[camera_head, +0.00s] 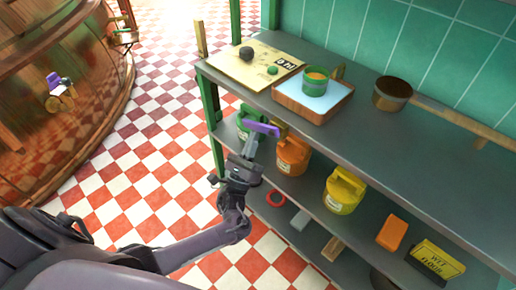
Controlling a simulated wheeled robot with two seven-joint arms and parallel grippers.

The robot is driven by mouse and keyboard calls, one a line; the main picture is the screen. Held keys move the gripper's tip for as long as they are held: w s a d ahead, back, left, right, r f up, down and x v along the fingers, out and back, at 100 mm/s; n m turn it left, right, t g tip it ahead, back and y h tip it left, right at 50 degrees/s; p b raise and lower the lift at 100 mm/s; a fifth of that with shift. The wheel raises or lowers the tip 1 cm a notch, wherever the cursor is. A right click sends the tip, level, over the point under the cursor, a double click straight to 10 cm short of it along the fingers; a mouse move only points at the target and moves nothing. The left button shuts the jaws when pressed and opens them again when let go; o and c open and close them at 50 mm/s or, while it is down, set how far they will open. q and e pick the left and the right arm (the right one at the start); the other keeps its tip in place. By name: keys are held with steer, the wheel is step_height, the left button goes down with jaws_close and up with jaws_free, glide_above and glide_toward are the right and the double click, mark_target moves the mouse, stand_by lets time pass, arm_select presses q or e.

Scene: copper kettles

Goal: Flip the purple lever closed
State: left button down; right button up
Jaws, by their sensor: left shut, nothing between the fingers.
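A small purple lever (66,82) shows on a fitting on the side of the large copper kettle (70,60) at the upper left. It is too small to tell its exact angle. My left gripper (251,146) is shut and empty, in front of the shelf unit, far to the right of that lever. A purple bar (262,130) shows at the gripper's tip. I cannot tell whether it is part of the gripper or a separate thing. My right gripper is not in view.
The dark shelf unit (350,115) fills the right side. It holds a wooden tray (288,104), a copper pot (391,94), an orange can (292,156), a yellow can (343,192) and a wet floor sign (435,260). Checkered floor (150,130) lies open between kettle and shelves.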

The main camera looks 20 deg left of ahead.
mark_target(250, 125)
arm_select(q)
steer(key=m+h, duration=0.2)
steer(key=a+r+m+h, duration=0.1)
steer(key=m+h, duration=0.1)
steer(key=r+m+h, duration=0.1)
steer(key=m+h, duration=0.1)
steer(key=shift+w+a+m+h, duration=0.3)
steer(key=shift+m, duration=0.1)
steer(key=shift+a+r+m+g+h, duration=0.1)
steer(key=shift+r+m+g+h, duration=0.1)
steer(key=shift+m+h, duration=0.3)
steer(key=shift+a+r+m+g+h, duration=0.1)
steer(key=shift+m+g+h, duration=0.1)
steer(key=shift+m+h, duration=0.3)
steer(key=shift+r+m+g+h, duration=0.1)
steer(key=shift+m+g+h, duration=0.2)
steer(key=shift+m+h, duration=0.3)
steer(key=shift+w+m, duration=0.1)
steer(key=shift+m, duration=0.2)
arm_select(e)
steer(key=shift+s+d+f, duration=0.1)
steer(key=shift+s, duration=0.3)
arm_select(q)
steer(key=shift+r, duration=0.1)
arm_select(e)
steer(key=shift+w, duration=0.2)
arm_select(q)
steer(key=shift+a, duration=0.1)
